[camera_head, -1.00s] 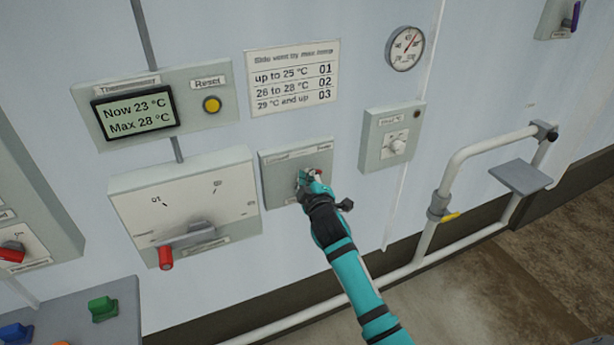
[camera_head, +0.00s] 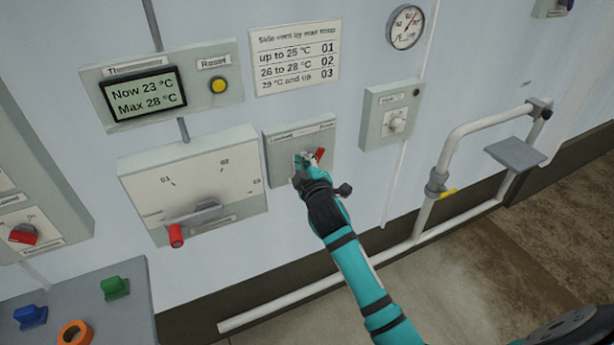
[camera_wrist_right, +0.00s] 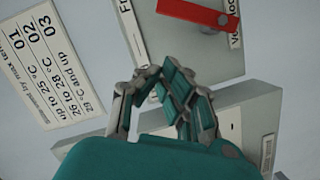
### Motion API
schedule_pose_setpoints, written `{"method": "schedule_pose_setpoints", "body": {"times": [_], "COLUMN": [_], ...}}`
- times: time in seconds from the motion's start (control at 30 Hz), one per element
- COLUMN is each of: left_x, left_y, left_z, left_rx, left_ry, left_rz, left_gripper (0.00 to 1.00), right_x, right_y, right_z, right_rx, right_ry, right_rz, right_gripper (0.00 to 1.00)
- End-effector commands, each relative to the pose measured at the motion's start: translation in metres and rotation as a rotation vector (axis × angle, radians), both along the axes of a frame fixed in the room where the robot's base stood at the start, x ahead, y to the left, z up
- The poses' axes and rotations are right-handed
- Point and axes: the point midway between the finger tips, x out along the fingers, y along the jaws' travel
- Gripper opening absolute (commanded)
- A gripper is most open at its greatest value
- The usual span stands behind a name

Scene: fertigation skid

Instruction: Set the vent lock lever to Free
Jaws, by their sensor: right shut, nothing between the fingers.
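In the right wrist view the red lever (camera_wrist_right: 193,11) lies at the top edge, partly cut off, pointing towards a label beginning "Fr". My right gripper (camera_head: 302,160) is shut and empty, in front of the plate just left of the lever. In the wrist view its fingers (camera_wrist_right: 167,82) show a gap to the lever. My left gripper is not in view.
A vent slide box (camera_head: 195,185) with a red-tipped handle is left of the plate. A small knob box (camera_head: 392,115) is to the right. The thermometer panel (camera_head: 160,85) and vent chart (camera_head: 295,58) are above. A white pipe (camera_head: 450,170) stands out at right.

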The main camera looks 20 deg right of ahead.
Motion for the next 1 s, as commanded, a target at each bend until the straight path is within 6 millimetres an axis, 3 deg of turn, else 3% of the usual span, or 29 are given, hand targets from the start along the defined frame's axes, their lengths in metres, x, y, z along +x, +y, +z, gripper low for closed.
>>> {"method": "schedule_pose_setpoints", "body": {"times": [0.2, 0.37, 0.57, 1.0], "left_x": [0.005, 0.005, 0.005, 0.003], "left_y": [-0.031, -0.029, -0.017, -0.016], "left_z": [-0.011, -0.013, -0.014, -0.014], "left_rx": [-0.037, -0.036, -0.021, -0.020], "left_ry": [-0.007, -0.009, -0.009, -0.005], "left_rz": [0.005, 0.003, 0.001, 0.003], "left_gripper": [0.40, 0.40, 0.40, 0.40], "right_x": [-0.037, -0.053, -0.058, -0.057], "right_y": [0.008, 0.011, 0.012, 0.012], "right_z": [0.002, 0.005, 0.007, 0.003], "right_rx": [0.001, 0.001, 0.001, 0.003], "right_ry": [0.000, 0.000, 0.000, 0.006], "right_rz": [0.003, 0.001, 0.002, 0.003], "right_gripper": [0.00, 0.00, 0.00, 0.00]}}
